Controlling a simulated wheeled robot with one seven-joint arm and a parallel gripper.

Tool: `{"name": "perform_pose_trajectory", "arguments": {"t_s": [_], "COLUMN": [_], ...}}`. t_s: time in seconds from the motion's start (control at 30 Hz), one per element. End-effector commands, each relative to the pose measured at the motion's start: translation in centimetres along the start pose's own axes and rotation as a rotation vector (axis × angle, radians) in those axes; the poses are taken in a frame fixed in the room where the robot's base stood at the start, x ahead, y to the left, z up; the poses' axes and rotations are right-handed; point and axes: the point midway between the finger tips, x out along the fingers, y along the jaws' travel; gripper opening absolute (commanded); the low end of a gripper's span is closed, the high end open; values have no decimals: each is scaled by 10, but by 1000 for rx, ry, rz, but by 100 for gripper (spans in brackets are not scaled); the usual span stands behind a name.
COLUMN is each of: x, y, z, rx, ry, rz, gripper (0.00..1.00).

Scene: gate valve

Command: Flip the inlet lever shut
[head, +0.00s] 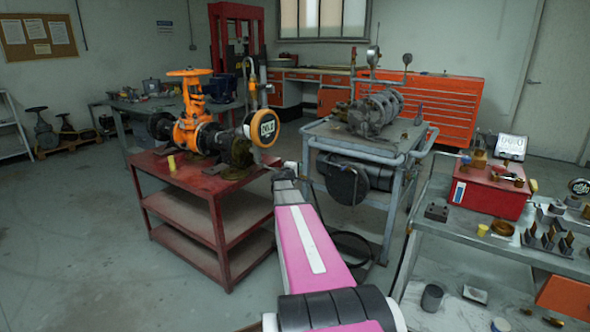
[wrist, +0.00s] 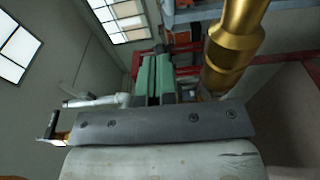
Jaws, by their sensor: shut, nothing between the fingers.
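The orange gate valve (head: 190,115) stands on a red cart (head: 185,180) in the head view, with a round gauge (head: 263,128) at its right end. My gripper (head: 284,168) is by the cart's right end, below the gauge. In the wrist view its green-padded fingers (wrist: 153,79) are together, with nothing between them. A large brass fitting (wrist: 232,45) is close on the right of the fingers. A pale rod (wrist: 95,102) shows to their left; I cannot tell whether it is the inlet lever. I cannot clearly pick out the lever in the head view.
A grey cart (head: 310,128) with pump machinery stands just right of my gripper. A workbench (head: 480,242) with a red box (head: 490,190) and small parts is at the right. The floor left of the red cart is clear.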

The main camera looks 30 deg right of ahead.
Motion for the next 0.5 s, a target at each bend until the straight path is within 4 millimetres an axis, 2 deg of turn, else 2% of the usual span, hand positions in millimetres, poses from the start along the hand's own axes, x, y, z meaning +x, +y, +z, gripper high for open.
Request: {"name": "perform_pose_trajectory", "arguments": {"t_s": [0.5], "x": [10], "y": [0], "z": [0], "rx": [0], "ry": [0], "rz": [0], "gripper": [0]}}
